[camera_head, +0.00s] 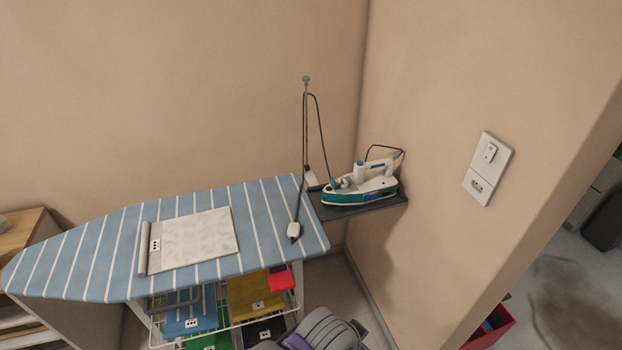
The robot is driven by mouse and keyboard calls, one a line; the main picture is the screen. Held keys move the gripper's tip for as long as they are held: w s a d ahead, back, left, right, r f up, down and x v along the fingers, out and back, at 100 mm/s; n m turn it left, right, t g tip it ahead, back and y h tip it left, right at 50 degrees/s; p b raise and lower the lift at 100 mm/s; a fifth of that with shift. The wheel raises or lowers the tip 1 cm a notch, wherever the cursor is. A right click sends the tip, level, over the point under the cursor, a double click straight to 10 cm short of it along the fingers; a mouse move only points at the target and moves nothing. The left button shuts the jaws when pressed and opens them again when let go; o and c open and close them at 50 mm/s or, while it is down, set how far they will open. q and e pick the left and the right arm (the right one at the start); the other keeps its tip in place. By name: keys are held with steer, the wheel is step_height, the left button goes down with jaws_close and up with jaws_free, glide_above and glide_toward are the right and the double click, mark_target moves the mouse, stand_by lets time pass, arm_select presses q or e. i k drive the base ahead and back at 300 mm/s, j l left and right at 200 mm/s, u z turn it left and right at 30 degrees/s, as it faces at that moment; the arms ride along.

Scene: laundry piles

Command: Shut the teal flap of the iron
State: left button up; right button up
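The white and teal iron (374,187) rests on a dark tray (385,207) at the right end of the ironing board, close to the wall. A small teal piece (336,183) stands up at the iron's left end. It may be the flap, but it is too small to tell for sure or to read its angle. A dark cord loops behind the iron. Neither of my grippers shows in the head view.
The striped blue ironing board (90,255) carries a pale folded cloth (190,238) and a cord plug (294,231). A wire basket (240,318) of folded cloths is below. A wall socket plate (488,168) is at right. A red bin (490,328) stands beyond the wall corner.

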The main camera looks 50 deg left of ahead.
mark_target(338, 180)
steer(key=i+l+u, duration=0.15)
steer(key=u, duration=0.3)
steer(key=i+l+u, duration=0.15)
steer(key=u, duration=0.3)
steer(key=l+u, duration=0.4)
steer(key=i+l+u, duration=0.1)
steer(key=l+u, duration=0.6)
steer(key=i+l+u, duration=0.1)
steer(key=l+u, duration=0.6)
steer(key=l, duration=0.15)
steer(key=i+j, duration=0.1)
steer(key=j, duration=0.75)
